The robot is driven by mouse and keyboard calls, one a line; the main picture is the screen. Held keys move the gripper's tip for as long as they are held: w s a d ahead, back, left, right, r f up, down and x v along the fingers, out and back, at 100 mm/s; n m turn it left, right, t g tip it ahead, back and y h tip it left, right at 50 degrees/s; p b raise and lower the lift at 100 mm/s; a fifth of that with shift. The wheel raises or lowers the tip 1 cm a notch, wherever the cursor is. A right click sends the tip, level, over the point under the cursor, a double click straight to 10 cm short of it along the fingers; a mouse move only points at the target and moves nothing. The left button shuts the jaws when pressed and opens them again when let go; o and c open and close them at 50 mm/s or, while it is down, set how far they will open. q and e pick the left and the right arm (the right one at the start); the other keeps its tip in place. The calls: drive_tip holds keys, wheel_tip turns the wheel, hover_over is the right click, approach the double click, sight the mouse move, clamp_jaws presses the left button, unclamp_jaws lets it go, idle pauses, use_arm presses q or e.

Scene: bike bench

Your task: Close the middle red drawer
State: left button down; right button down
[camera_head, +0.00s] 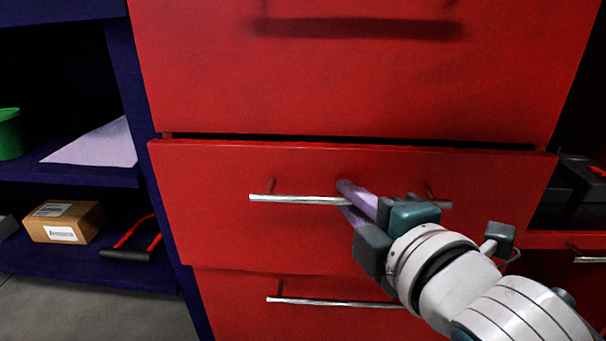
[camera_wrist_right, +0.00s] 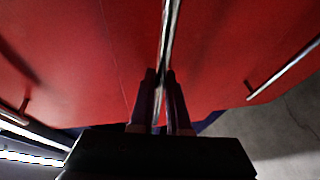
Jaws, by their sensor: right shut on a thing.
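The middle red drawer (camera_head: 220,225) sticks out a little from the red cabinet, with a dark gap along its top edge. It has a silver bar handle (camera_head: 290,199). My right gripper (camera_head: 345,198) is at this handle with its fingers around the bar. In the right wrist view my right gripper (camera_wrist_right: 161,95) is shut on the handle (camera_wrist_right: 168,40), which runs up between the fingers. The gripper and wrist hide the right part of the handle. My left gripper is in neither view.
The red drawer above (camera_head: 340,85) looks shut. Below is another red drawer (camera_head: 235,310) with a silver handle (camera_head: 330,302). On the left, a dark blue shelf (camera_head: 75,178) holds a cardboard box (camera_head: 65,222), a red and black tool (camera_head: 128,253) and a green container (camera_head: 10,135).

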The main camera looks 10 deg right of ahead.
idle(0.9)
drive_tip(key=w, duration=0.2)
drive_tip(key=shift+w+d, duration=0.4)
drive_tip(key=c, duration=0.9)
unclamp_jaws()
